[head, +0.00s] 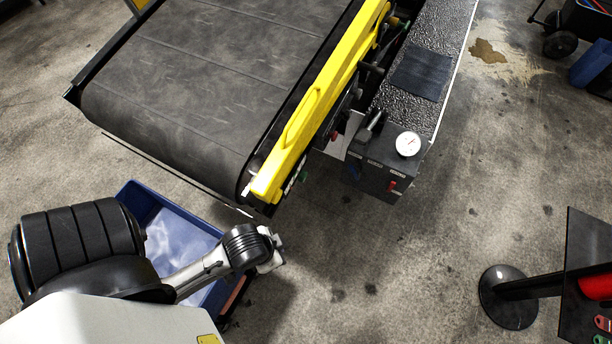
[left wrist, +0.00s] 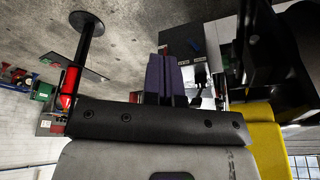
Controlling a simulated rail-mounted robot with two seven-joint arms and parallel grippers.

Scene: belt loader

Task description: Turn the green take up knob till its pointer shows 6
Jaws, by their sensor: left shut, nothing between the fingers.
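A small dark green part (head: 304,177), which may be the take up knob, shows beneath the near end of the yellow guard (head: 318,98) in the head view. Its pointer and any numbers cannot be read. My left gripper (head: 270,256) is at the lower middle, below the near corner of the belt and apart from the green part. Its fingers barely show there. In the left wrist view the purple fingers (left wrist: 166,77) are shut together with nothing between them. A tiny green spot shows beside them, too small to identify. My right gripper is not in view.
The dark belt (head: 190,80) fills the upper left. A control box (head: 378,178) with a white gauge (head: 408,144) and red switch (head: 393,185) stands right of it. A blue bin (head: 140,198) lies under my left arm. A round-based stand (head: 508,297) is lower right; floor between is clear.

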